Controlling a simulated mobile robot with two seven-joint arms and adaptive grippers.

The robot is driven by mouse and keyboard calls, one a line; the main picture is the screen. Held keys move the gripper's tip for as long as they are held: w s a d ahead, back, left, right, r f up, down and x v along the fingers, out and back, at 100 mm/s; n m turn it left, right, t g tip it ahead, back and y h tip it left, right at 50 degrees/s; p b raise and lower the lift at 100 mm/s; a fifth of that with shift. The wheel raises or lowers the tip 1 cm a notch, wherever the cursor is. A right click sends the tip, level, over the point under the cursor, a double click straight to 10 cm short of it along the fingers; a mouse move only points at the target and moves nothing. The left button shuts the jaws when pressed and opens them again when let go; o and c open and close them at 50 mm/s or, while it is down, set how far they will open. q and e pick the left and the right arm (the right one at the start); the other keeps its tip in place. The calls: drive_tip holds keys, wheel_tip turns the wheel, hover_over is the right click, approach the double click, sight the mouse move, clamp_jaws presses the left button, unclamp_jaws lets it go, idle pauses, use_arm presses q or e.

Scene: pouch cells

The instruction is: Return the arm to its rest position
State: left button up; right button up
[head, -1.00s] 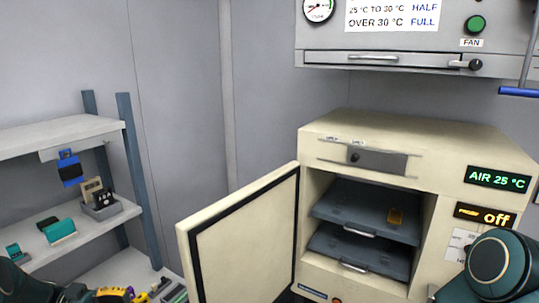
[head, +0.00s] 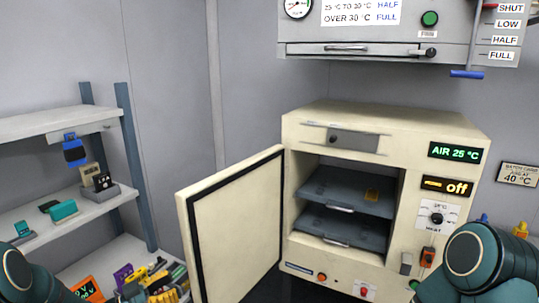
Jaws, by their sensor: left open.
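My left arm (head: 22,275) comes in at the bottom left corner, in front of the shelf unit. Only a little of my left gripper (head: 66,294) shows, dark and low at the frame edge; it is open, and I see nothing held in it. My right arm (head: 476,264) shows as a teal rounded link at the bottom right, in front of the oven's right side. Its gripper is out of view.
A cream oven (head: 300,125) stands with its door (head: 236,225) swung open to the left. A shelf unit (head: 125,130) stands left, with cluttered items below. A grey hood (head: 370,30) hangs above.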

use_arm(q)
drive_tip(key=s+d+f+n+y+b, duration=0.1)
drive_tip(key=d+f+n+y+b, duration=0.1)
drive_tip(key=d+f+n+y, duration=0.45)
drive_tip(key=s+d+f+n+y+b, duration=0.1)
drive_tip(key=d+f+n+y, duration=0.25)
drive_tip(key=f, duration=0.65)
drive_tip(key=s+d+f+g, duration=0.2)
drive_tip(key=s+f+g, duration=0.1)
drive_tip(key=s, duration=0.3)
drive_tip(key=s+d+f+n+g+y+b, duration=0.1)
drive_tip(key=s+d+f+g, duration=0.1)
drive_tip(key=s, duration=0.5)
drive_tip(key=s+d+f+n+g+b, duration=0.1)
drive_tip(key=s+d+f+g, duration=0.2)
drive_tip(key=s, duration=0.3)
drive_tip(key=shift+s+f+g+y, duration=0.35)
drive_tip(key=shift+f+g, duration=0.25)
drive_tip(key=shift+f, duration=0.2)
